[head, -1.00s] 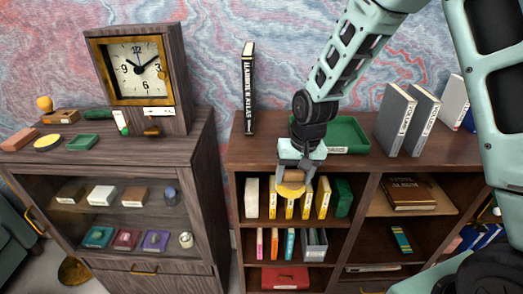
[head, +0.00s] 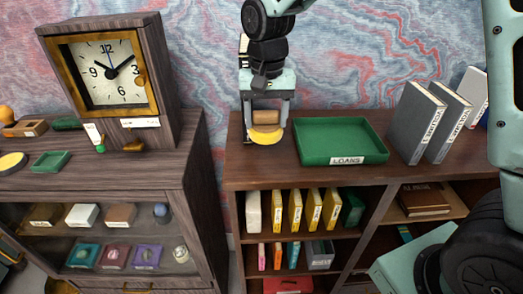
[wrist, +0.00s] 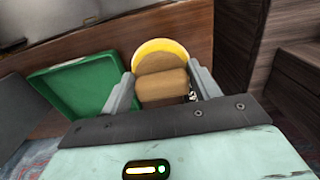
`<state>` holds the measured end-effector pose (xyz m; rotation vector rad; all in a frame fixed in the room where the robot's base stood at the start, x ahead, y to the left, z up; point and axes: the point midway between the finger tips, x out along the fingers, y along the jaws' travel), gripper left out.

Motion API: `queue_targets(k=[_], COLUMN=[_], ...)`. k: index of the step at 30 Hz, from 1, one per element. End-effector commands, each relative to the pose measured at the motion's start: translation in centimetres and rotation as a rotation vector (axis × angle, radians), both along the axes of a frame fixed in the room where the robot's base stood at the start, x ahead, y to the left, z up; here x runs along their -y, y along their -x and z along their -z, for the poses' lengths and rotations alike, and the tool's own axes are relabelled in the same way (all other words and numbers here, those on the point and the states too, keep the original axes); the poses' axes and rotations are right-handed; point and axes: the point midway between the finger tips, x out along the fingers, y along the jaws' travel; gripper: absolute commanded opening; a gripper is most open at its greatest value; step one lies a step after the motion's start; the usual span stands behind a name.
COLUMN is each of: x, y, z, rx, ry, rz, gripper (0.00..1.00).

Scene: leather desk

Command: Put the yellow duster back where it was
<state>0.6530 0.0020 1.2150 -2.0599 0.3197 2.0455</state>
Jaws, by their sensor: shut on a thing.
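The yellow duster has a tan block-shaped handle and a round yellow pad (head: 267,135). My gripper (head: 267,115) points down and is shut on the tan handle, with the yellow pad below. The duster is over the left part of the bookcase top (head: 210,205), left of the green tray (head: 340,152) labelled LOANS. I cannot tell whether the pad touches the wood. In the wrist view the tan handle (wrist: 162,86) sits between both fingers, with the yellow pad (wrist: 160,47) beyond it.
Grey volumes (head: 415,120) stand right of the tray. Yellow books (head: 295,210) fill a shelf below.

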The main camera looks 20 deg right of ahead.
Motion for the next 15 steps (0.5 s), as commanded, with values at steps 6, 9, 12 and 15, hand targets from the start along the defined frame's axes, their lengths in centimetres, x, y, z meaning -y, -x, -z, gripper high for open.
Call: queue_targets(k=[6, 9, 12, 15], x=[0.0, 0.0, 0.0, 0.0], y=[0.1, 0.1, 0.1, 0.1], z=[3.6, 4.5, 5.6, 7.1], rx=[-0.005, -0.002, -0.005, -0.006], ry=[0.000, 0.000, 0.000, 0.001], rz=[0.000, 0.001, 0.001, 0.000], gripper=[0.43, 0.43, 0.43, 0.43])
